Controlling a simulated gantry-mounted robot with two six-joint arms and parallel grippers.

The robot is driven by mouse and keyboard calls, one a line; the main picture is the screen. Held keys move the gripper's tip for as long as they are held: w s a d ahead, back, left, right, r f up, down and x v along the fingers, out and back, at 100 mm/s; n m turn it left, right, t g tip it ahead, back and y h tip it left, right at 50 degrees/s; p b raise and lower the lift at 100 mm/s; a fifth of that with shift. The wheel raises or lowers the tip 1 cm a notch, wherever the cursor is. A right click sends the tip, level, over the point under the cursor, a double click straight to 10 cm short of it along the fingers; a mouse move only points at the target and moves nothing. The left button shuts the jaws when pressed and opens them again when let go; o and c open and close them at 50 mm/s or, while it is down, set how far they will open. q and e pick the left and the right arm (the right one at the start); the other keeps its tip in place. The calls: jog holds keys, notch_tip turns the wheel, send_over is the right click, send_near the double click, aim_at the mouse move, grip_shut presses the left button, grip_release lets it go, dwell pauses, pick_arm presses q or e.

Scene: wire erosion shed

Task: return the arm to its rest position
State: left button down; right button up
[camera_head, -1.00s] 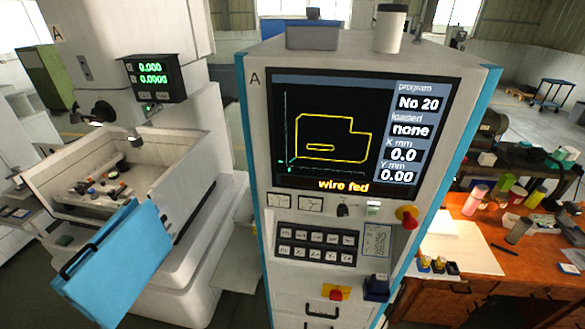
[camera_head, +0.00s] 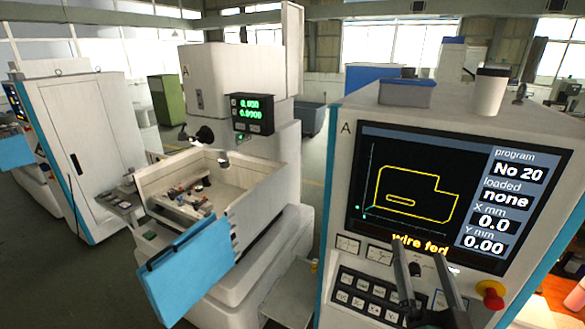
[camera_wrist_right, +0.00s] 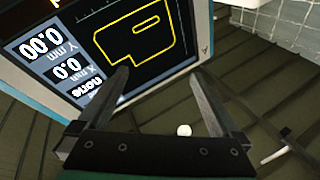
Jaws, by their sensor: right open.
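My right gripper (camera_head: 424,262) shows at the lower right of the head view, in front of the control cabinet's screen and keypad. Its two dark fingers point up and stand apart with nothing between them. In the right wrist view the gripper (camera_wrist_right: 160,85) is also open and empty, with the screen (camera_wrist_right: 140,40) beyond it, upside down. I cannot tell how far the fingers are from the cabinet (camera_head: 338,200). My left gripper is not in view.
The wire erosion machine (camera_head: 235,85) stands left of the cabinet, its blue door (camera_head: 190,270) hanging open. A red knob (camera_head: 490,292) sits on the cabinet front. A white cup (camera_head: 490,88) and grey box (camera_head: 405,93) stand on top. Open floor lies at left.

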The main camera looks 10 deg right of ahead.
jog(key=s+a+r+n+t+y, duration=0.2)
jog(key=s+a+r+n+y, duration=0.1)
jog(key=r, duration=0.5)
jog(key=s+a+r+n+t+y, duration=0.3)
jog(key=a+r, duration=0.1)
jog(key=r, duration=0.5)
jog(key=s+a+r+n+t+y, duration=0.2)
jog(key=s+a+r+n+y, duration=0.1)
jog(key=r, duration=0.6)
jog(key=shift+s+a+r, duration=0.15)
jog(key=shift+s+r, duration=0.1)
jog(key=shift+s, duration=0.25)
